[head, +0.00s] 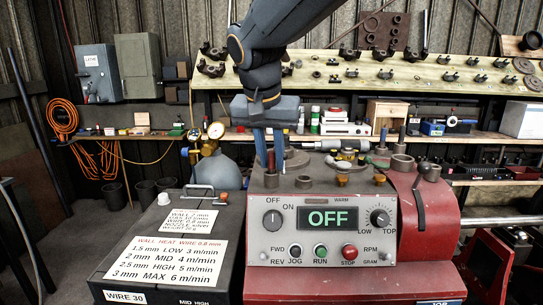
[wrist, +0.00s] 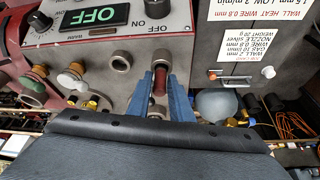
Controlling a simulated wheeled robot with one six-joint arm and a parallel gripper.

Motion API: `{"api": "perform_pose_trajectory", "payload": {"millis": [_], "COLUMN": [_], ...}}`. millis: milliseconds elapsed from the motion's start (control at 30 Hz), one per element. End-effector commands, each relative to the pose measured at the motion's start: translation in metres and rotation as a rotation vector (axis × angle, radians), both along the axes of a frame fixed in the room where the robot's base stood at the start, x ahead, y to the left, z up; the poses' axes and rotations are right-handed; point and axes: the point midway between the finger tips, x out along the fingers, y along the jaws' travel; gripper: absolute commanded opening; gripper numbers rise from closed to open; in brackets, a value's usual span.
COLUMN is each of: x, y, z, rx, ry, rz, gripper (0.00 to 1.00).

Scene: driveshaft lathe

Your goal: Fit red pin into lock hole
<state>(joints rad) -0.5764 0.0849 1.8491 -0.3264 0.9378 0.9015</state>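The red pin (head: 271,161) stands upright at the front left of the machine top. It also shows in the wrist view (wrist: 160,82), between my two blue fingers. My gripper (head: 269,152) points down from above, one finger on each side of the pin, and looks shut on it. The fingers also frame it in the wrist view (wrist: 160,88). The pin's lower end lines up with a short grey collar (head: 271,181) at the machine's front top edge. I cannot tell whether the pin is inside its hole. A second grey collar (head: 303,181) sits to its right.
A control panel (head: 327,230) reading OFF faces me. Brass caps (head: 342,180) and the red housing (head: 430,205) lie to the right. A dark box with label plates (head: 165,255) and a metal handle (head: 199,190) stands left. A shelf with parts (head: 420,75) is behind.

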Motion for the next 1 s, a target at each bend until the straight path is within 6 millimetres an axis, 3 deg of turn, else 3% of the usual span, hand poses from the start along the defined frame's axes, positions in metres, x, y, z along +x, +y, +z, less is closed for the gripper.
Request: {"api": "perform_pose_trajectory", "payload": {"millis": [67,467,1000], "x": [0.0,-0.001,-0.037], "y": [0.0,0.0,0.007], "z": [0.0,0.007,0.096], "rx": [0.0,0.001,0.001], "ry": [0.0,-0.002,-0.002], "rz": [0.0,0.0,0.002], "gripper": [0.32,0.32,0.32]}}
